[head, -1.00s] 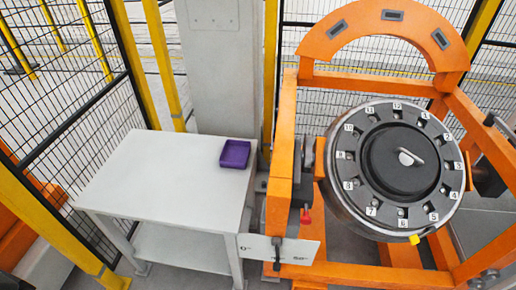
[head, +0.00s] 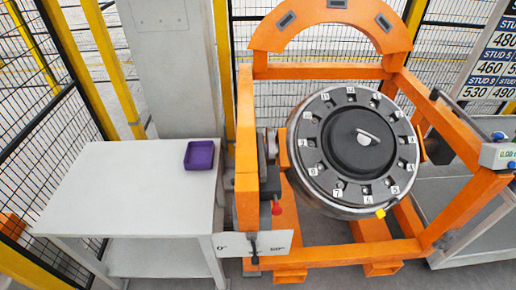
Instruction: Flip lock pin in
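The orange gantry frame (head: 245,150) holds a round wheel (head: 352,140) with a dark hub and numbered white labels around its face. The wheel is tilted toward me. A small red-tipped part (head: 277,209), which may be the lock pin, sticks out by the left post below the wheel's pivot. Whether it is in or out cannot be told at this size. A white plate (head: 225,245) with angle marks sits below it, with a dark pointer or handle (head: 253,245) in front. Neither of my grippers is in view.
A white table (head: 130,185) at left carries a purple tray (head: 200,155). A grey column (head: 170,60) and mesh fence stand behind. At right are a grey cart (head: 460,215), a digital readout (head: 499,155) and a stud number board (head: 490,65). A yellow mark (head: 380,212) is on the wheel's lower rim.

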